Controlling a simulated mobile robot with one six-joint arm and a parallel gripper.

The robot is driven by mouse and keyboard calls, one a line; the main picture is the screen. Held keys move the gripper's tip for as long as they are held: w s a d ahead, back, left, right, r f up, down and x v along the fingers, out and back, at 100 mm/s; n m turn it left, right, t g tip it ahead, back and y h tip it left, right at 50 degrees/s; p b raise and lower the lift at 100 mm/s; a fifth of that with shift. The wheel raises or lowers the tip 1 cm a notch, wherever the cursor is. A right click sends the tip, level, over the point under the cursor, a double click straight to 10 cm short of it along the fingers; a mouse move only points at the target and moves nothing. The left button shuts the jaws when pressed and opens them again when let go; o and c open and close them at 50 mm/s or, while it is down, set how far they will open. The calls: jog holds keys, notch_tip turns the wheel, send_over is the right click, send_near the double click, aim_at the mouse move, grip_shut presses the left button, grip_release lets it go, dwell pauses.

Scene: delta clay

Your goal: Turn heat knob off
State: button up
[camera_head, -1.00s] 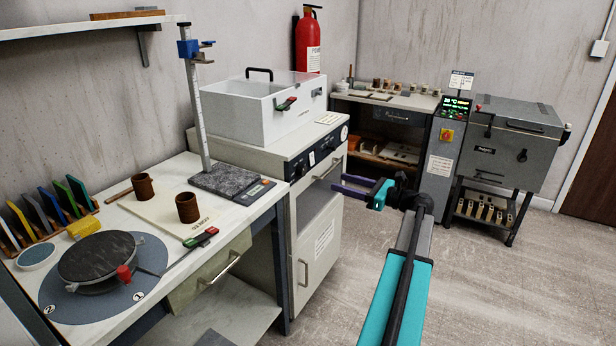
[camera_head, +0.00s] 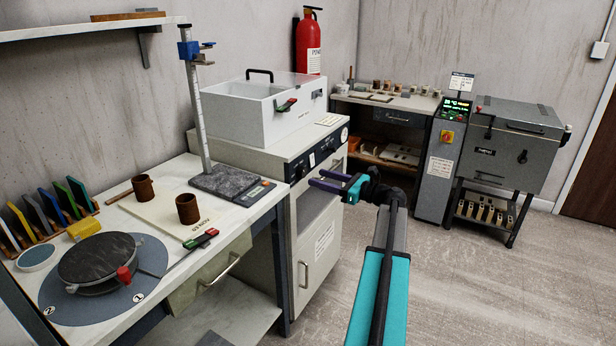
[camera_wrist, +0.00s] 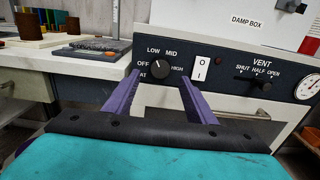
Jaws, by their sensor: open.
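The heat knob (camera_wrist: 161,69) is a round black dial on a dark panel, with OFF, LOW, MID and HIGH printed around it. A small light mark on its face points up, roughly toward LOW; the exact setting is hard to tell. In the head view the knob is too small to make out clearly. My gripper (camera_head: 315,181) is open in front of the cabinet's panel. In the wrist view its purple fingers (camera_wrist: 160,76) appear on either side of the knob, apart from it as far as I can see. The left finger partly covers the heat label.
A white rocker switch (camera_wrist: 202,68) sits right of the knob, then a VENT slider (camera_wrist: 258,77) and a gauge (camera_wrist: 306,86). A white damp box (camera_head: 265,110) stands on the cabinet. A worktable (camera_head: 250,212) with pots adjoins left.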

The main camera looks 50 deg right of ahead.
aim_at(304, 174)
jog(key=shift+x, duration=2.75)
jog(key=c, duration=1)
jog(key=shift+a, duration=0.2)
jog(key=shift+c, duration=0.2)
jog(key=shift+d, duration=0.1)
